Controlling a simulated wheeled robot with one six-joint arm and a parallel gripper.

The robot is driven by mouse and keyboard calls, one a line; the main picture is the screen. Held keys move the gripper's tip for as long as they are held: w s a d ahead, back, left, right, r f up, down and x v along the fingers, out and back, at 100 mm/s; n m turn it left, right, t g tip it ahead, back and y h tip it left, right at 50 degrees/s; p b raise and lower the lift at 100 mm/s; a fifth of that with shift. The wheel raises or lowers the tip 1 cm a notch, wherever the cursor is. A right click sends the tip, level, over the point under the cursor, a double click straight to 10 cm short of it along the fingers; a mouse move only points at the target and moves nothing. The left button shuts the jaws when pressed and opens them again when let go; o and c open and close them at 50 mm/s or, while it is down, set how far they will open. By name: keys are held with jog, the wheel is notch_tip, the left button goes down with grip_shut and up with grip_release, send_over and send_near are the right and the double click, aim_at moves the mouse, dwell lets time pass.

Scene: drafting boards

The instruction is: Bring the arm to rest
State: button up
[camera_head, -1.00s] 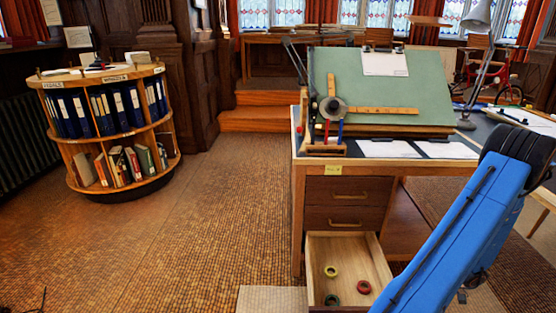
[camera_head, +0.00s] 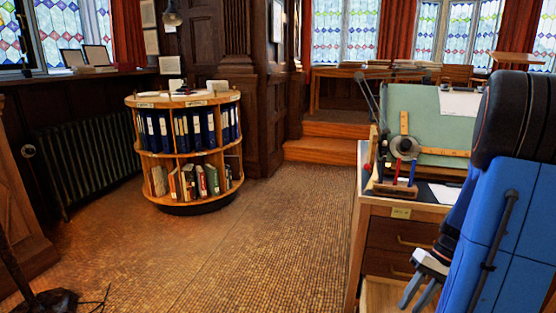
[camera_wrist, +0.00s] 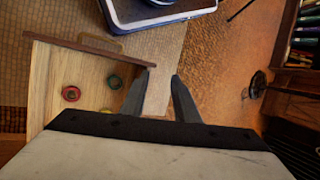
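My gripper (camera_wrist: 160,97) is open in the wrist view, its two dark fingers apart with nothing between them. It points down past the end of an open wooden drawer (camera_wrist: 45,78). A red ring (camera_wrist: 71,93), a green ring (camera_wrist: 114,82) and a yellow ring (camera_wrist: 105,112) lie loose in that drawer, to the left of the fingers. In the head view my gripper (camera_head: 419,293) is at the lower right, in front of the desk's drawers. My blue arm covers the right side of that view.
The desk (camera_head: 380,207) carries a green drafting board (camera_head: 425,105) and a drafting arm. A round bookcase (camera_head: 190,150) with binders and books stands left of centre. A radiator (camera_head: 90,150) is behind it. The floor between bookcase and desk is clear.

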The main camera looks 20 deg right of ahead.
jog(key=s+a+r+n+t+h, duration=0.2)
jog(key=a+r+t+h, duration=0.1)
jog(key=a+r, duration=0.5)
jog(key=s+a+r+n+t+h, duration=0.2)
jog(key=a+r, duration=0.6)
jog(key=a, duration=0.7)
jog(key=shift+s+t+h, duration=0.4)
jog(key=shift+s, duration=0.25)
